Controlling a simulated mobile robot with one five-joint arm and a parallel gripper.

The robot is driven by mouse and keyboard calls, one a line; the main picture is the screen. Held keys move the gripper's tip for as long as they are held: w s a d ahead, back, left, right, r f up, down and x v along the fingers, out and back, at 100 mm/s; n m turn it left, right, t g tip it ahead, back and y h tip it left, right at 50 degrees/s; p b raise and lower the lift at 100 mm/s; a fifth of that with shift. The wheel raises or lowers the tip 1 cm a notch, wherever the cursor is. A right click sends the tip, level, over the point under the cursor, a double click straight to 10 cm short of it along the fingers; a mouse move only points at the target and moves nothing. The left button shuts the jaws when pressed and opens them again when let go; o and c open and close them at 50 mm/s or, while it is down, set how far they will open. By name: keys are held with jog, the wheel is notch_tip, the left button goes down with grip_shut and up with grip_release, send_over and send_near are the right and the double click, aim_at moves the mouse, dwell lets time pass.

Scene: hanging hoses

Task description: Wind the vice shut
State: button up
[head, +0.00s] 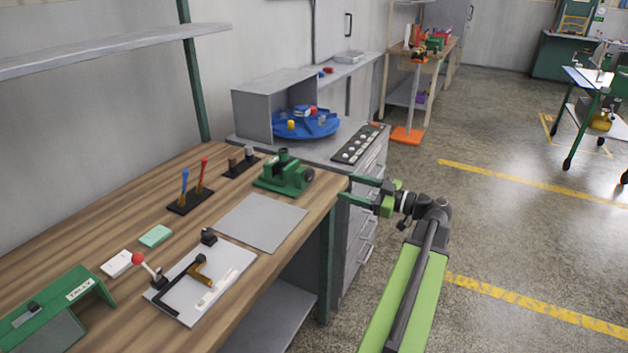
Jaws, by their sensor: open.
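The green vice (280,178) stands on the far right corner of the wooden workbench. A dark round wheel or knob (308,175) is on its right side, facing my gripper. Dark parts stick up at its top, and I cannot tell how wide its jaws stand apart. My gripper (345,187) is to the right of the vice, by the bench's right edge. Its two green fingers are spread and point left towards the vice. Nothing shows between them, and they look apart from the wheel.
On the workbench (130,205), a grey mat (262,223) lies in front of the vice. A white plate with a red-knobbed lever (205,282) is nearer. Blue and red levers (190,195) stand to the left. A grey cabinet (345,150) with a blue turntable (305,124) stands behind.

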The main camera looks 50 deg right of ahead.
aim_at(312, 177)
jog(key=x, duration=1.1)
jog(key=shift+w+a, duration=0.1)
jog(key=shift+w, duration=0.2)
jog(key=c, duration=1.3)
jog(key=shift+o, duration=0.7)
jog(key=shift+s+a, duration=0.1)
jog(key=shift+a, duration=0.35)
jog(key=shift+d, duration=0.25)
grip_shut()
jog(key=shift+d+m, duration=0.15)
jog(key=shift+m, duration=0.35)
jog(key=m, duration=0.4)
jog(key=shift+m, duration=0.4)
jog(key=m, duration=0.5)
jog(key=shift+m, duration=0.3)
